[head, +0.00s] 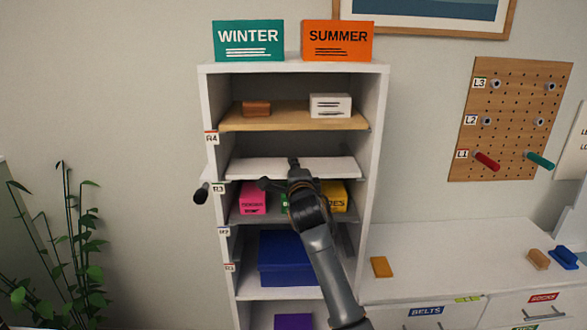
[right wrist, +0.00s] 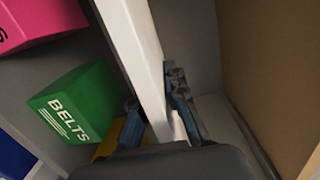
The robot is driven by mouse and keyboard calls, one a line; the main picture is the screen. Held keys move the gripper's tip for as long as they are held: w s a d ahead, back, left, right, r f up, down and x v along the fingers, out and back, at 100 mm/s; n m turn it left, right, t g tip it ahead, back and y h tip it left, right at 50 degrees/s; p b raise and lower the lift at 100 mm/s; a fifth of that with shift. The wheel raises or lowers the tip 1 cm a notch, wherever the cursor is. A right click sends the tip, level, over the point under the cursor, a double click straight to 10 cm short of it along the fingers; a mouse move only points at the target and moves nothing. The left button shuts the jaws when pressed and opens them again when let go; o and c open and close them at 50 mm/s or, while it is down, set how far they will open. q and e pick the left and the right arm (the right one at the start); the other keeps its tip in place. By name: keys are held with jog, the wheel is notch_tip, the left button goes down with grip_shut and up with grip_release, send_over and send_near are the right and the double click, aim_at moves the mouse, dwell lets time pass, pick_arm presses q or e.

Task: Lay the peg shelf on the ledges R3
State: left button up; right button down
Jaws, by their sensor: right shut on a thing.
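The peg shelf, a white board (head: 250,168), is inside the wardrobe (head: 208,100) beside the R3 label (head: 219,188) and looks about level. My right gripper (head: 280,175) is shut on its front edge, coming from the front. In the right wrist view the white board (right wrist: 138,50) runs between the two fingers (right wrist: 155,112). The ledges under the board are hidden, so I cannot tell whether it touches them. My left gripper is not in view.
Above is a wooden shelf (head: 290,118) with a brown block and a white box. Below, pink (head: 252,198), green (right wrist: 75,105) and yellow boxes stand on a grey shelf. A dark blue box (head: 285,258) is lower. A dark knob-like object (head: 201,193) shows at the wardrobe's left side.

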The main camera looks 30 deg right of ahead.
jog(key=shift+f, duration=0.1)
jog(key=c, duration=1.3)
grip_release()
jog(key=shift+s, duration=0.1)
jog(key=a+p+v, duration=0.1)
jog(key=v, duration=0.8)
jog(key=shift+w+p, duration=0.25)
jog(key=shift+p, duration=0.1)
jog(key=shift+f, duration=0.15)
